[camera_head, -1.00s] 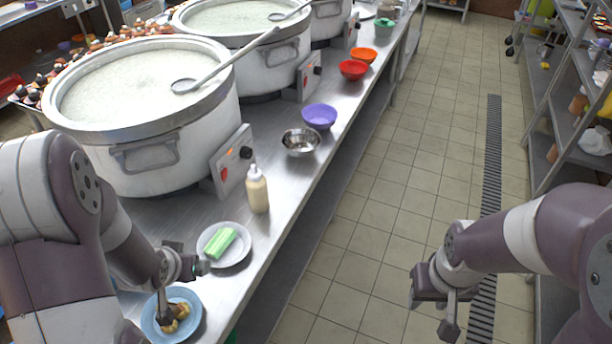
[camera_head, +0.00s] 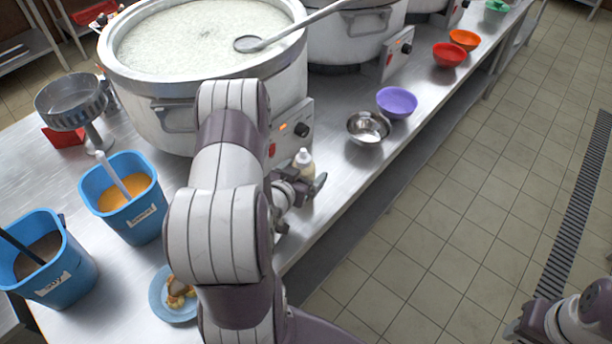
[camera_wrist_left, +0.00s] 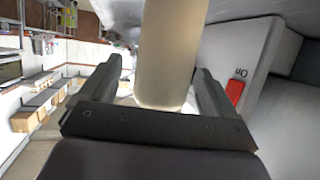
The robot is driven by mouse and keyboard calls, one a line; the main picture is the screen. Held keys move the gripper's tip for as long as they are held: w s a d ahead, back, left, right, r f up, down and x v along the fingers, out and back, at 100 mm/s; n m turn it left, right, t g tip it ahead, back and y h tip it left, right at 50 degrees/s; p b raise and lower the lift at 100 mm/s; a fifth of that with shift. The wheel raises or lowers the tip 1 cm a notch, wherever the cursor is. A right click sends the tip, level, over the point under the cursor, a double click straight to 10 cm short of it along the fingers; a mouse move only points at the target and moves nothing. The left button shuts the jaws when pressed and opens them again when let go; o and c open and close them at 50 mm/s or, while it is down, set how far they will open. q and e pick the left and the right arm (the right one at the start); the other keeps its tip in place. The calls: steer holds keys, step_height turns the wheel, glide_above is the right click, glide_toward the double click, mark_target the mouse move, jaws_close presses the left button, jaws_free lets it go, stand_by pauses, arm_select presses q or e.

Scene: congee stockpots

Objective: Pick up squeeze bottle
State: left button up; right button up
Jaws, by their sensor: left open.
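The squeeze bottle (camera_head: 303,161) has a pale cream body and a white nozzle, and stands on the steel counter beside the nearest stockpot's control box. My left gripper (camera_head: 305,186) is at the bottle, and its wrist hides the bottle's lower part. In the left wrist view, the bottle (camera_wrist_left: 171,50) stands between the two spread fingers of the left gripper (camera_wrist_left: 158,82). Bare room shows beside the bottle, so the fingers do not look closed on it. My right gripper (camera_head: 520,326) is at the lower right, over the floor, with its fingers unclear.
The large stockpot (camera_head: 190,110) stands just behind my left arm. A steel bowl (camera_head: 368,127) and purple bowl (camera_head: 397,102) are to the right. Two blue tubs (camera_head: 136,222) and a blue plate (camera_head: 163,305) are at left. Tiled floor is clear at right.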

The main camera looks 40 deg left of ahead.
arm_select(q)
steer(key=shift+x, duration=1.2)
steer(key=shift+w+a+f, duration=0.15)
steer(key=c, duration=0.7)
steer(key=shift+c, duration=0.2)
